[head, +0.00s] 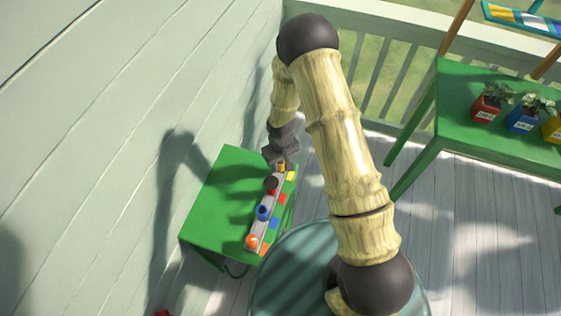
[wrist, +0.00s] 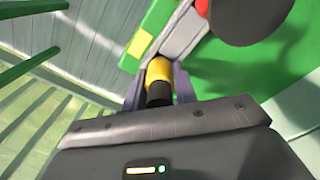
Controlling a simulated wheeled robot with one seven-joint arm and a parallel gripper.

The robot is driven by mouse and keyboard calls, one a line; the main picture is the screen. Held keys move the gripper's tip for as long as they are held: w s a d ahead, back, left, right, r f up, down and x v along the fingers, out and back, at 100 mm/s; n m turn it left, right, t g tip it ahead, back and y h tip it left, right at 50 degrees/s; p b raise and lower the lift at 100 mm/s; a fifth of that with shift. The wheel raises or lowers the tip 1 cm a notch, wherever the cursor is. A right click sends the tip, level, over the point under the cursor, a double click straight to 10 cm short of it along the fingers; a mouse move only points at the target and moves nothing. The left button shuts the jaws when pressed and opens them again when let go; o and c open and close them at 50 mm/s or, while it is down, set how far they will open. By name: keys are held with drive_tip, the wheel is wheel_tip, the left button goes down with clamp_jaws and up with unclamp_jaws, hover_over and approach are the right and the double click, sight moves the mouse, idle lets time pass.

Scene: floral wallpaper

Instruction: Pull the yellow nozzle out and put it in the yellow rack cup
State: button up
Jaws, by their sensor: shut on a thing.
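The yellow nozzle (wrist: 159,70) is between the two fingers of my gripper (wrist: 159,84) in the wrist view, with its black end toward me. My gripper (head: 280,160) is shut on it at the far end of a grey bar (head: 267,214) on the small green table (head: 214,200). I cannot tell whether the nozzle is still seated in the bar. A yellow square (head: 291,176) lies beside that end. I cannot make out a yellow rack cup for sure; a striped rack (head: 525,19) with yellow parts is at the top right.
A dark-topped nozzle (head: 271,184), a blue nozzle (head: 262,213) and an orange nozzle (head: 252,241) stand along the bar. A larger green table (head: 470,95) at right holds red (head: 485,110), blue (head: 521,120) and yellow (head: 553,130) plant pots. A wall rises at left.

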drive_tip(key=shift+f, duration=0.4)
drive_tip(key=o, duration=1.1)
drive_tip(key=shift+r, duration=0.15)
wheel_tip(320, 180, up, 17)
drive_tip(key=shift+r+b, duration=0.1)
drive_tip(key=shift+b, duration=0.7)
drive_tip(key=shift+d, duration=0.1)
drive_tip(key=s+d+r+m+t, duration=0.1)
drive_tip(key=s+d+r+m, duration=0.1)
drive_tip(key=s+d+r, duration=0.1)
drive_tip(key=s+d+r+m, duration=0.1)
drive_tip(key=s+d+r, duration=0.3)
drive_tip(key=s+d, duration=0.1)
drive_tip(key=s+d+r+m+t, duration=0.1)
drive_tip(key=s+d+r+m, duration=0.1)
drive_tip(key=s+d+r, duration=0.1)
drive_tip(key=shift+s+d+r+m+t, duration=0.15)
drive_tip(key=shift+s+d, duration=0.25)
drive_tip(key=shift+d, duration=0.2)
drive_tip(key=shift+s+d+r+m+t, duration=0.15)
drive_tip(key=shift+s+d, duration=0.2)
drive_tip(key=shift+d, duration=0.25)
